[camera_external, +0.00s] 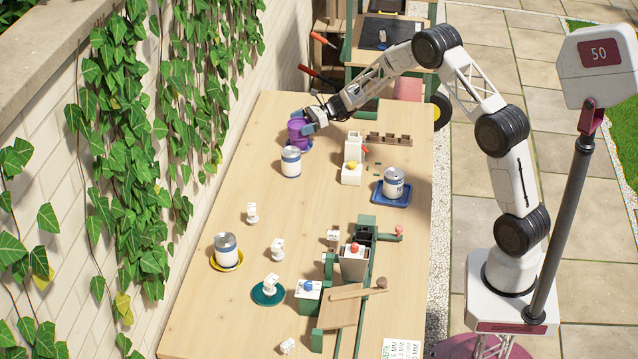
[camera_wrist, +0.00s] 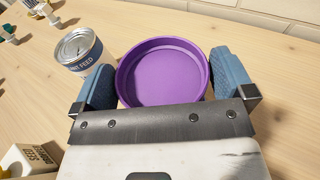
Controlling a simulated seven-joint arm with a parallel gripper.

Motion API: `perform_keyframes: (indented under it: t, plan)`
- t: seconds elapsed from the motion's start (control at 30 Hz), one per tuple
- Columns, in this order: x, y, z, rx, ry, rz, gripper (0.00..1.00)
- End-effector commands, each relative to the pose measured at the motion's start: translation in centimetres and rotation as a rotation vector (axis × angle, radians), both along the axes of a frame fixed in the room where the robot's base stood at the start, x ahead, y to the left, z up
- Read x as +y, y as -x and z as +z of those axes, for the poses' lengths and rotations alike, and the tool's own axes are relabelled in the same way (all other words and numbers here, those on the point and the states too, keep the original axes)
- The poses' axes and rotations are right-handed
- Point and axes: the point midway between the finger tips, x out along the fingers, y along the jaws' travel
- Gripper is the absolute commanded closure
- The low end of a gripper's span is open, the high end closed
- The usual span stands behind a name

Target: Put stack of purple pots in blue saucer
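The stack of purple pots (camera_external: 298,130) stands near the far left edge of the table. In the wrist view I look down into the round purple top pot (camera_wrist: 162,75), which is empty. My gripper (camera_wrist: 162,85) has one blue finger on each side of it, with almost no gap. I cannot tell whether the fingers press on it. My gripper also shows at the stack in the external view (camera_external: 312,122). A blue edge (camera_external: 306,147) shows low beside the stack, perhaps a saucer, mostly hidden.
A can (camera_external: 291,162) stands close in front of the stack. Another can sits on a square blue tray (camera_external: 404,204), and one on a yellow saucer (camera_external: 238,266). A teal saucer (camera_external: 257,300) holds a small white piece. The ivy wall (camera_external: 200,150) runs along the left.

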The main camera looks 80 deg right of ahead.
Motion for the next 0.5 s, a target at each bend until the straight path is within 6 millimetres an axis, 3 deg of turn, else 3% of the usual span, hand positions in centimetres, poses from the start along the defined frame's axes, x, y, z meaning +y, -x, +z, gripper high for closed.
perform_keyframes:
  t: [0.23,0.5]
  plan:
    - [0.0,0.0,0.4,0.0,0.0,0.0,0.0]
    - [-1.3,2.0,0.9,-0.001,0.0,-0.002,0.0]
